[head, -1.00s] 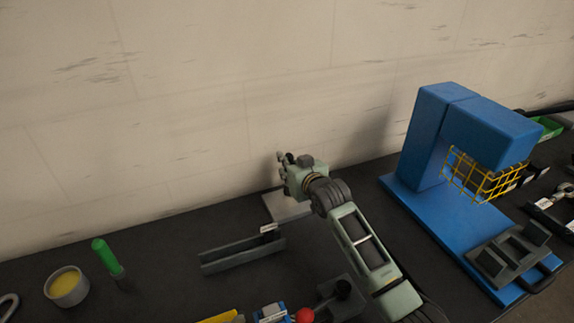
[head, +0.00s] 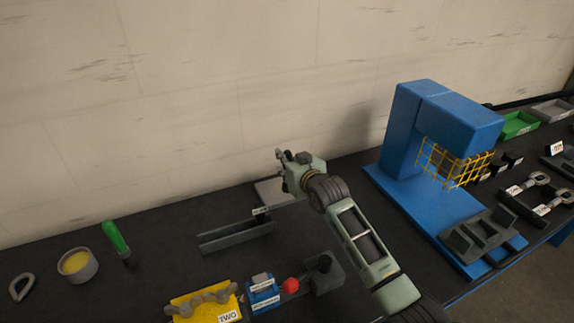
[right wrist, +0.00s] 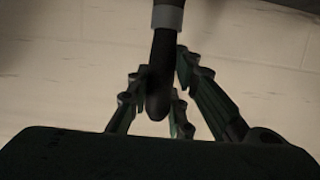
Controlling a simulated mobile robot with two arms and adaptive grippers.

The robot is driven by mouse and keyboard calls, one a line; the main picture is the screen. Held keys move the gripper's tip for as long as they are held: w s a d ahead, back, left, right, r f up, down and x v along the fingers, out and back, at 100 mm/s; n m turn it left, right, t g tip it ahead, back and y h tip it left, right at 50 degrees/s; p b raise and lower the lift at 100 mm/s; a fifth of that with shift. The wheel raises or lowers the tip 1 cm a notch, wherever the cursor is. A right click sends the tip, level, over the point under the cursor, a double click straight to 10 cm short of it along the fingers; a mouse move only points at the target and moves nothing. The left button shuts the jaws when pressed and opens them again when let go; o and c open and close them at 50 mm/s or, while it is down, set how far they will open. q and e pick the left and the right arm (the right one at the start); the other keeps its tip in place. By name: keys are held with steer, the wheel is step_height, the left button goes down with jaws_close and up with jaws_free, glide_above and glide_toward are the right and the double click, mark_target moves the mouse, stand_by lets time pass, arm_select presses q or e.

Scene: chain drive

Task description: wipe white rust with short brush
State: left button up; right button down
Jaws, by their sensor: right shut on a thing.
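In the head view my right gripper (head: 283,157) is up near the wall, above a pale flat plate (head: 268,190) at the back of the bench. In the right wrist view its fingers (right wrist: 158,92) are shut on a dark rounded handle with a grey band (right wrist: 168,17). This looks like a brush handle; its far end is out of view. A green-handled tool (head: 116,238) with a dark lower end is at the left of the bench. I cannot make out any white rust. My left gripper is not in view.
A grey channel (head: 235,238) lies left of my arm. A round tin with yellow contents (head: 77,265), a yellow block labelled TWO (head: 205,302) and a small blue block (head: 262,293) are nearer. A blue press with yellow cage (head: 440,130) stands to the right.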

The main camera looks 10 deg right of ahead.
mark_target(287, 151)
steer(key=shift+w+r+p, duration=0.25)
steer(key=shift+r+p, duration=0.35)
steer(key=shift+r, duration=0.25)
step_height(287, 151, up, 3)
steer(key=shift+s+f+p, duration=0.15)
steer(key=shift+f+p, duration=0.05)
steer(key=shift+p, duration=0.7)
steer(key=shift+r+p, duration=0.4)
steer(key=shift+r, duration=0.05)
